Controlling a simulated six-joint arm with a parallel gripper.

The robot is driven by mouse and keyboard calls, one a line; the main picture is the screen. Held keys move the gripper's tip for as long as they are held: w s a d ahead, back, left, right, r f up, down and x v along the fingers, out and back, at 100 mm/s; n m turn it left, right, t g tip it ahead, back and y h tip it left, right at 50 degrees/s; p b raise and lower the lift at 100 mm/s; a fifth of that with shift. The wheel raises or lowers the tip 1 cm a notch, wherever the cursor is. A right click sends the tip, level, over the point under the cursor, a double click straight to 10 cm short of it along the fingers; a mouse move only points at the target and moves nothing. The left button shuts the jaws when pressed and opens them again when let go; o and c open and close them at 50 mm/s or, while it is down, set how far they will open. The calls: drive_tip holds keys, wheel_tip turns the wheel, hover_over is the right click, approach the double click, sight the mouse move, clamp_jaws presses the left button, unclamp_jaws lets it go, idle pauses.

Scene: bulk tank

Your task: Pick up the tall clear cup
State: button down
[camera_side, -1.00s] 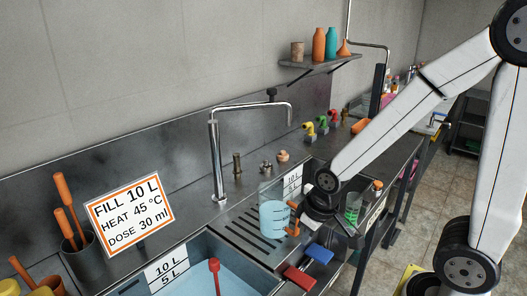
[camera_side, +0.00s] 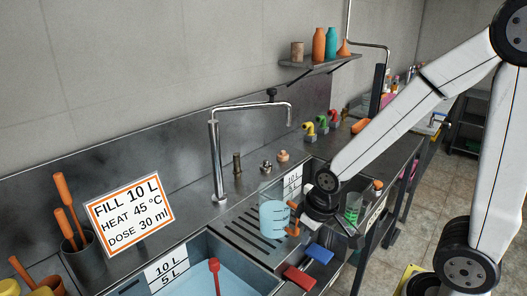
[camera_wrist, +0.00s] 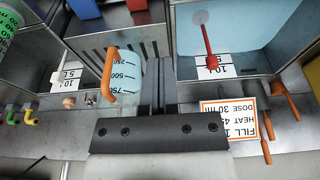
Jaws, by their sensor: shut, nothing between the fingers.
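A clear graduated jug (camera_side: 271,219) with an orange handle stands upright on the ribbed drainboard; in the wrist view the jug (camera_wrist: 129,76) is just left of my fingers, with no grip on it. A slim clear cup with green contents (camera_side: 353,209) stands to the right of my wrist; what looks like the same cup (camera_wrist: 7,27) is cut off at the wrist view's upper left corner. I cannot tell for sure which of the two is the tall clear cup. My gripper (camera_wrist: 158,66) is shut and empty; the arm partly blocks it in the side view.
A blue block (camera_side: 320,253) and a red block (camera_side: 299,277) lie at the drainboard's front edge. A water-filled basin (camera_side: 245,284) holds a red-handled tool (camera_side: 215,272). A tall faucet (camera_side: 215,160) and a sign (camera_side: 130,212) stand behind.

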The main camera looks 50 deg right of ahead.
unclamp_jaws()
idle(0.4)
drive_tip(key=n+g+h, duration=0.4)
drive_tip(key=n+h, duration=0.9)
drive_tip(key=n, duration=0.3)
approach(348, 213)
drive_tip(key=s+d+f, duration=0.2)
drive_tip(key=d, duration=0.1)
drive_tip(key=shift+w+d+n+h, duration=0.3)
drive_tip(key=shift+w+d+n, duration=0.3)
drive_tip(key=shift+x, duration=1.35)
drive_tip(key=shift+f, duration=0.15)
